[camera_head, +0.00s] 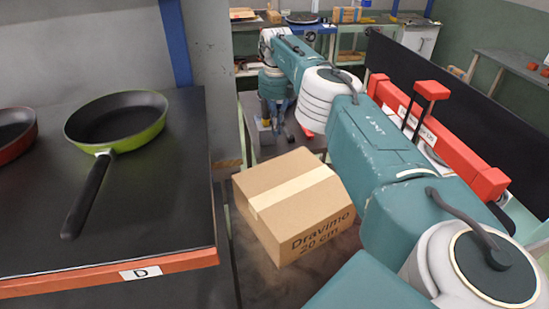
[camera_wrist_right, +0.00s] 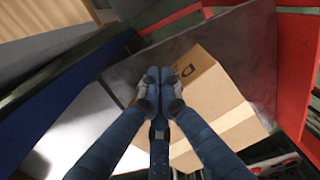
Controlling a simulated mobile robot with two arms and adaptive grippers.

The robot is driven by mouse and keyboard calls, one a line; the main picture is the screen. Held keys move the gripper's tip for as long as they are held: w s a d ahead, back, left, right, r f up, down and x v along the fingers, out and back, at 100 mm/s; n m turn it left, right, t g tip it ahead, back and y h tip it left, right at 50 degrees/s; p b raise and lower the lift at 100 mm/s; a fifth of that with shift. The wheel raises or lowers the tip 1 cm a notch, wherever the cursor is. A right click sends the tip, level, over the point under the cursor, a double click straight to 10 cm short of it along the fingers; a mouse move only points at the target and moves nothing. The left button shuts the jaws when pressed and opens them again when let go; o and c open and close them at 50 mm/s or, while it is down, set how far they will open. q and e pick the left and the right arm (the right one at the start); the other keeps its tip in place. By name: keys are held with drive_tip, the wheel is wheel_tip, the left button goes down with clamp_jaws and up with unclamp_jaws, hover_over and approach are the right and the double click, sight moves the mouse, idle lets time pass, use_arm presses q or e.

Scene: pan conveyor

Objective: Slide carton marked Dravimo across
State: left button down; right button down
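The brown carton marked "Dravimo 20 cm" (camera_head: 290,200) stands on a dark grey surface (camera_head: 275,288), its tape strip on top and its lettered side facing me. My right gripper (camera_head: 284,132) points down beyond the carton's far side, partly hidden by my arm. In the right wrist view, the right gripper (camera_wrist_right: 160,77) has its two fingertips together with nothing between them. The carton (camera_wrist_right: 215,95) lies right beside and below the fingertips there; I cannot tell whether they touch it. My left gripper is not in view.
A black table with an orange edge marked D (camera_head: 140,273) stands at the left, bearing a green pan (camera_head: 118,120) and a red pan (camera_head: 15,132). A red barrier (camera_head: 440,135) runs along the right behind my arm. Shelves (camera_head: 340,35) stand at the back.

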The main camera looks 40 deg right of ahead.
sight(280, 159)
wheel_tip(280, 159, down, 10)
drive_tip(key=b, duration=1)
drive_tip(key=shift+f, duration=0.25)
drive_tip(key=shift+s+r+p, duration=0.1)
drive_tip(key=shift+r+p, duration=0.35)
drive_tip(key=shift+p, duration=0.8)
drive_tip(key=p, duration=0.1)
drive_tip(key=s+p, duration=0.1)
drive_tip(key=p, duration=0.1)
drive_tip(key=shift+s+a+r+p, duration=0.15)
drive_tip(key=shift+s+a+p, duration=0.15)
drive_tip(key=shift+a, duration=0.05)
drive_tip(key=shift+s+a+f, duration=0.1)
drive_tip(key=shift+s+f, duration=0.05)
drive_tip(key=shift+f, duration=0.05)
drive_tip(key=shift+s+a+p, duration=0.35)
drive_tip(key=shift+s+a, duration=0.05)
drive_tip(key=shift+s, duration=0.35)
